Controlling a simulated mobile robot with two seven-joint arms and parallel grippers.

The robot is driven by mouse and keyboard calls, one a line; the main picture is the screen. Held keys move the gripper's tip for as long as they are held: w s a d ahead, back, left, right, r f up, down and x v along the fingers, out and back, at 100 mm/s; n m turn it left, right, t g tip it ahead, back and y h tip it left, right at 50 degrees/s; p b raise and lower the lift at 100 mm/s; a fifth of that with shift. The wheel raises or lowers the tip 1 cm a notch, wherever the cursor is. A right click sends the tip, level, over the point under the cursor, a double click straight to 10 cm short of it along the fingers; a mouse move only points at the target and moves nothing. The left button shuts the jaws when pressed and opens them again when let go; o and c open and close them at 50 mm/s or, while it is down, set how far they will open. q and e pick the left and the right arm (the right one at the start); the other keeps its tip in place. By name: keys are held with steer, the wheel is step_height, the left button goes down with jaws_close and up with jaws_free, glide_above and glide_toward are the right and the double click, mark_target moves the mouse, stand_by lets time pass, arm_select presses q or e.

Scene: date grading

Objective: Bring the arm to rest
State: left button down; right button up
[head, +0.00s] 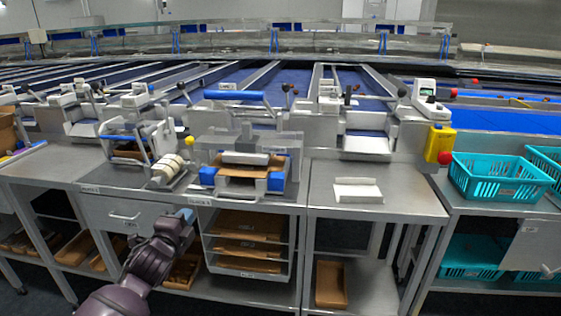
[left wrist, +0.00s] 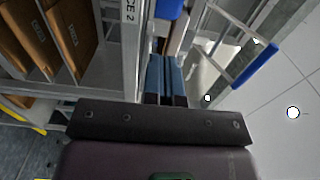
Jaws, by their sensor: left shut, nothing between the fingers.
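My left gripper (head: 186,214) is in front of the workbench, just below the counter edge and near the grey drawer (head: 125,215). In the left wrist view its blue fingers (left wrist: 166,82) are together with nothing between them. The dark arm behind it comes up from the bottom of the head view. My right gripper is not in view.
A shelf rack (head: 248,277) with brown trays stands just right of the gripper. The counter above holds a press with blue blocks (head: 276,182). Teal baskets (head: 500,178) and a yellow switch box (head: 440,143) are at the right.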

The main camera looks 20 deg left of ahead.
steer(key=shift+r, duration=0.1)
arm_select(q)
steer(key=s+d+f+n+g+h+p, duration=0.3)
steer(key=s+d+f+n, duration=0.5)
steer(key=s+d+n, duration=0.35)
steer(key=s+d+f+n+g+p, duration=0.1)
steer(key=s+d+f, duration=0.2)
steer(key=s, duration=0.7)
steer(key=s+d+f+n+g+h+p, duration=0.1)
steer(key=s+d+f+g+p, duration=0.1)
steer(key=s, duration=0.9)
step_height(320, 180, down, 3)
steer(key=shift+d+r+n+g+p, duration=0.1)
steer(key=shift+d+n+g+p, duration=0.25)
steer(key=shift+d, duration=0.1)
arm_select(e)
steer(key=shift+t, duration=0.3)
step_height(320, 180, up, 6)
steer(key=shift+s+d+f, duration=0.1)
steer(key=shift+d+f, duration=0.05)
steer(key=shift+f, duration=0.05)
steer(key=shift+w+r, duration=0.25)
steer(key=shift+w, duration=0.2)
